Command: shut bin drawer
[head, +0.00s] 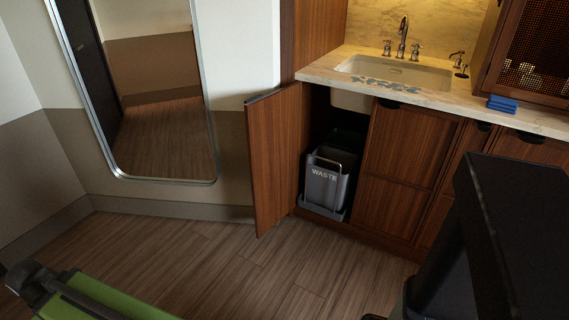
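The grey bin (324,185) marked WASTE stands upright in the open cabinet under the sink. It sits on a low grey pull-out tray (321,211) at the front of the opening, and its front edge seems near the cabinet's front. A pale wire-like handle shows above the bin, with a dark space behind it. The wooden cabinet door (274,158) is swung open to the left of the bin. My gripper cannot be made out in this view.
The counter (440,107) with its sink (395,72) is above. A blue stack (502,104) lies on the counter. A tall mirror (150,95) is at left. A green object (115,295) is at bottom left. Wooden floor (230,265) before the cabinet is clear.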

